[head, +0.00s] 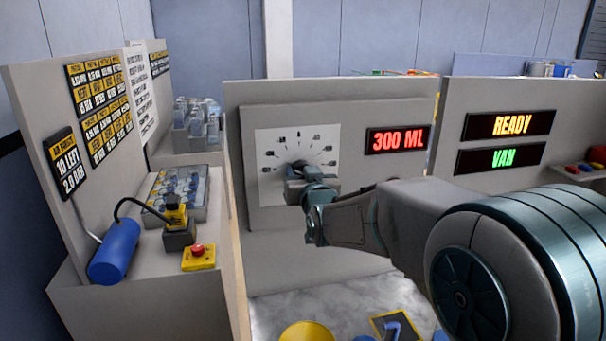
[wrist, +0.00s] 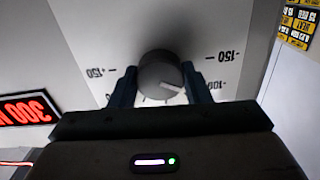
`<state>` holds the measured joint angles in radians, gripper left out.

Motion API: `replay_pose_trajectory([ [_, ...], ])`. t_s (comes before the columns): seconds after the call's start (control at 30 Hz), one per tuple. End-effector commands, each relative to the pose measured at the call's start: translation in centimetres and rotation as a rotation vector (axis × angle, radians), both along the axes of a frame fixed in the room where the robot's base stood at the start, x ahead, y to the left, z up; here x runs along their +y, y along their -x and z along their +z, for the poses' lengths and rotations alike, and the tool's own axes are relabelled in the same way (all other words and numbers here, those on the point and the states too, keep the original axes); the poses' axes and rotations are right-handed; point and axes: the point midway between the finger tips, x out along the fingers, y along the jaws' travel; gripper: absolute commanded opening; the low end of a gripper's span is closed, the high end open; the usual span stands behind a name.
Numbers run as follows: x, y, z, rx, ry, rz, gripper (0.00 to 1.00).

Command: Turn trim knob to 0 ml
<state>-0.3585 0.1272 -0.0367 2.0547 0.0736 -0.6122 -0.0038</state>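The trim knob (wrist: 160,72) is a round grey knob with a white pointer mark, which points right and slightly down in the wrist view. It sits on a white dial plate (head: 265,145) with printed marks; 150 and 100 labels show beside it. My gripper (wrist: 160,85) has one finger on each side of the knob, and both fingers appear to touch it. In the head view my gripper (head: 305,188) covers most of the knob. The red display (head: 398,139) right of the dial reads 300 ML. It is partly visible in the wrist view (wrist: 25,108).
Signs reading READY (head: 511,124) and VAN (head: 502,158) are on the right panel. At left, a side counter holds a blue cylinder (head: 114,252), a yellow box with a red button (head: 198,257) and a tray of small parts (head: 172,190). A yellow round object (head: 307,333) is below.

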Motion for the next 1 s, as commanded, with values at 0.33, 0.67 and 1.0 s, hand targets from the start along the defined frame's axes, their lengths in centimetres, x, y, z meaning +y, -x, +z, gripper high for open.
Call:
replay_pose_trajectory([
  [0.33,-0.05,0.03,-0.38,0.016,-0.065,0.000,0.20],
  [0.67,-0.03,0.01,-0.81,0.078,-0.290,0.001,0.20],
  [1.0,-0.03,0.01,-0.77,0.167,-0.591,0.002,0.20],
])
